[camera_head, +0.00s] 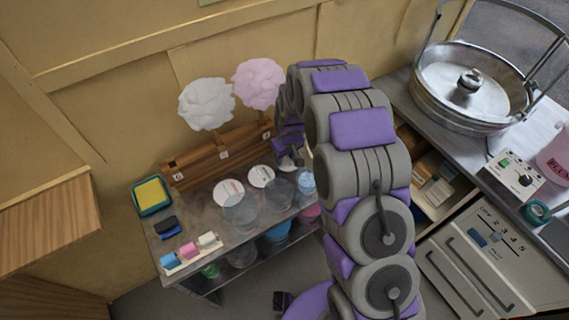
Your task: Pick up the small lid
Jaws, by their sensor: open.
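Two pale round lids lie toward the back of the grey counter (190,212). The left lid (229,188) looks larger; the smaller lid (261,176) is to its right. Both have small reddish or dark marks. My gripper (290,161) is open above the counter's right part, to the right of the smaller lid and apart from it in the picture. Its fingertips are small and dark, and the exact gap is hard to see. My arm hides what lies to the right of the gripper.
Clear tubs (240,214) stand in front of the lids. A wooden rack (200,166) behind holds white (206,103) and pink (259,84) candy floss. A yellow sponge tray (151,196), a dark brush (166,227) and small coloured blocks (189,251) are at left. A metal floss machine (465,90) stands right.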

